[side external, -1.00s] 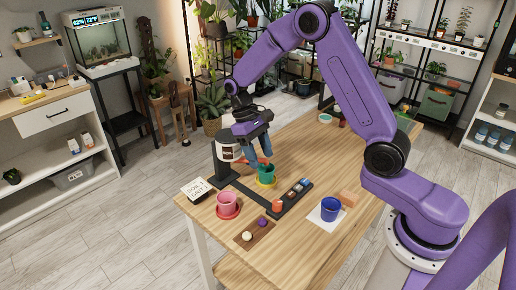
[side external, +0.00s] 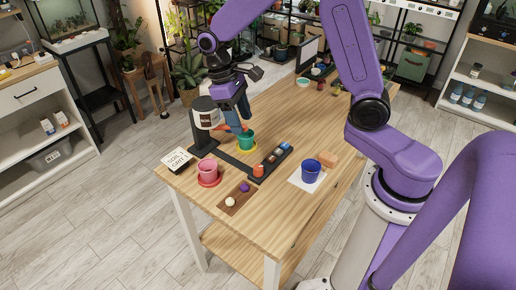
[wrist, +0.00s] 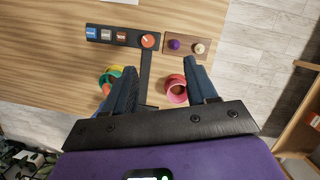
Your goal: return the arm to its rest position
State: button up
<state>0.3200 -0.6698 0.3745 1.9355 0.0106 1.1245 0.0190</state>
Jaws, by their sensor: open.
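My gripper (side external: 240,117) is at the end of my purple arm, fingers pointing down over the table's left half. The left finger partly covers the green pot (wrist: 115,72). The pink pot (wrist: 176,92) shows beside the right finger. Something orange shows at the green pot, partly hidden by the fingers.
A black stand with a white container (side external: 205,113) is close left of my gripper. A black strip (side external: 271,163) with small blocks, a blue pot (side external: 311,170), an orange block (side external: 327,159) and a soil-grit box (side external: 176,161) stand on the wooden table (side external: 290,210). The table's front right is clear.

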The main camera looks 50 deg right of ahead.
jog(key=s+r+n+t, duration=0.1)
jog(key=s+n, duration=0.3)
jog(key=s, duration=0.7)
jog(key=s+r+n+t+y, duration=0.1)
jog(key=s+r+n+t, duration=0.1)
jog(key=s, duration=1)
jog(key=r+n, duration=0.1)
jog(key=n, duration=0.1)
jog(key=shift+s+d+n, duration=0.3)
jog(key=shift+n, duration=0.1)
